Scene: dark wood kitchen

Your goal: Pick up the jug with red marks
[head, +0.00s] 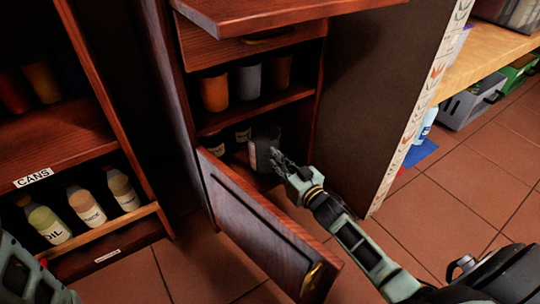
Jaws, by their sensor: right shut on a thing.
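A dark grey jug-like container (263,141) stands at the right end of the cupboard's lower compartment. My right gripper (277,160) reaches in from the right and is shut on its right side. I cannot make out red marks on the container; its near side is shaded and partly covered by the gripper. Part of my left arm shows at the bottom left corner, but its fingertips are out of view.
Several cups (250,80) stand on the upper shelf. Labelled bottles (85,206) fill the left rack. Tiled floor (455,205) is clear to the right.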

